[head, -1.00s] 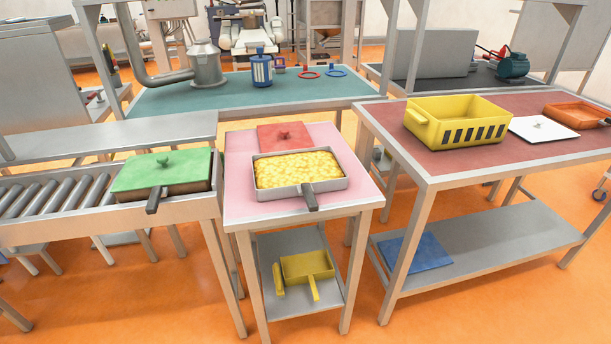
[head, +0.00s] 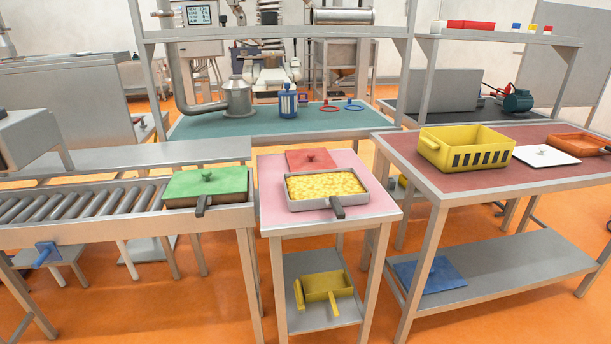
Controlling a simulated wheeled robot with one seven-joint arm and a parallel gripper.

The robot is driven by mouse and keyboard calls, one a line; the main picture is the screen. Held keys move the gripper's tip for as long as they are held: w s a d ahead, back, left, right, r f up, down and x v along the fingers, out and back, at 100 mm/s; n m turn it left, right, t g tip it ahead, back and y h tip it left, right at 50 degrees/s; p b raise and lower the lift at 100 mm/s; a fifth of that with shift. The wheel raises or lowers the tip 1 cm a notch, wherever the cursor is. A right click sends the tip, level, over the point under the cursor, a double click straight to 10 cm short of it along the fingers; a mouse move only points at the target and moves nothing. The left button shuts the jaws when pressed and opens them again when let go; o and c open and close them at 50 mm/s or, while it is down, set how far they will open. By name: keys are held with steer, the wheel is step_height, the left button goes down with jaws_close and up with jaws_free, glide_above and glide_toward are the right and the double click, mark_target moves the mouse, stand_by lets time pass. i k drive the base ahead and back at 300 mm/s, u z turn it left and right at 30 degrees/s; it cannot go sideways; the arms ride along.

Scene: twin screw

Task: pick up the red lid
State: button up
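The red lid (head: 310,158) is a flat square plate with a small knob on top. It lies on the far part of the small pink-topped table (head: 275,205), behind a grey pan (head: 301,204) filled with yellow food. The pan hides part of the lid's near edge. The pan's dark handle points toward me. My gripper is not in view.
A green lid (head: 206,180) covers another pan on the roller conveyor (head: 90,202) at left. A yellow crate (head: 465,155), a white lid (head: 546,155) and an orange tray (head: 577,145) sit on the right table. Orange floor is open in front.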

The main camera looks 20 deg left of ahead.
mark_target(300, 159)
steer(key=k, duration=0.8)
steer(key=u, duration=0.55)
steer(key=i, duration=0.9)
steer(key=u, duration=0.6)
steer(key=i, duration=1.75)
steer(key=z, duration=0.45)
